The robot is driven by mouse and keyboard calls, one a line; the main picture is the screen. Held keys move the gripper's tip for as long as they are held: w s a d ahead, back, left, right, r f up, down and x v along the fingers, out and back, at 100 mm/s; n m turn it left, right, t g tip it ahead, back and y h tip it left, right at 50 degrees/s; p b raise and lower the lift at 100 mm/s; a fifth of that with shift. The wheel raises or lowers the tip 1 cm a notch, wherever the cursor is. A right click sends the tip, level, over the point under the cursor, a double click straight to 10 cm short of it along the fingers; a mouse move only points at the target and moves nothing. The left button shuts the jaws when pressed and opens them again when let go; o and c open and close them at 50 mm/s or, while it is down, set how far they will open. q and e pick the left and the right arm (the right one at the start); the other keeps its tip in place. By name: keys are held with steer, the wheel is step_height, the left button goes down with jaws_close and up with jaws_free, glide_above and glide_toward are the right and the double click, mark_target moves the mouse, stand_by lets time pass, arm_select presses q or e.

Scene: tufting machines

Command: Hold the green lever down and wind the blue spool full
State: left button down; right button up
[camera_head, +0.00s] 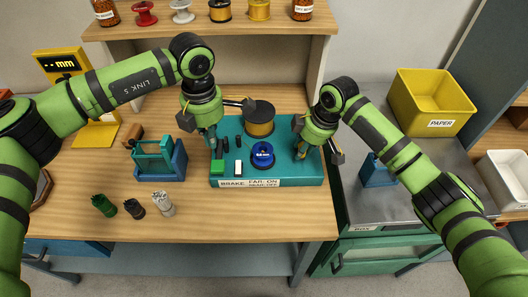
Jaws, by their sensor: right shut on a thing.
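A teal machine (312,171) stands on the wooden table, labelled "BRAKE FAR-ON NEAR-OFF" in front. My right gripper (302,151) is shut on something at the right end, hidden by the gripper.
A teal frame in a blue holder (172,171) stands left of the machine. Several dark and pale bristly pieces (134,207) stand on the front left. A yellow paper bin (431,104) and a blue holder (375,174) are on the right counter. A shelf (210,29) with spools runs behind.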

mark_target(217, 165)
arm_select(q)
steer(key=shift+f, duration=3.1)
arm_select(e)
steer(key=shift+s+f, duration=0.25)
steer(key=shift+f, duration=0.05)
arm_select(q)
steer(key=shift+f, duration=0.1)
steer(key=shift+f, duration=1.95)
arm_select(e)
steer(key=shift+a, duration=0.15)
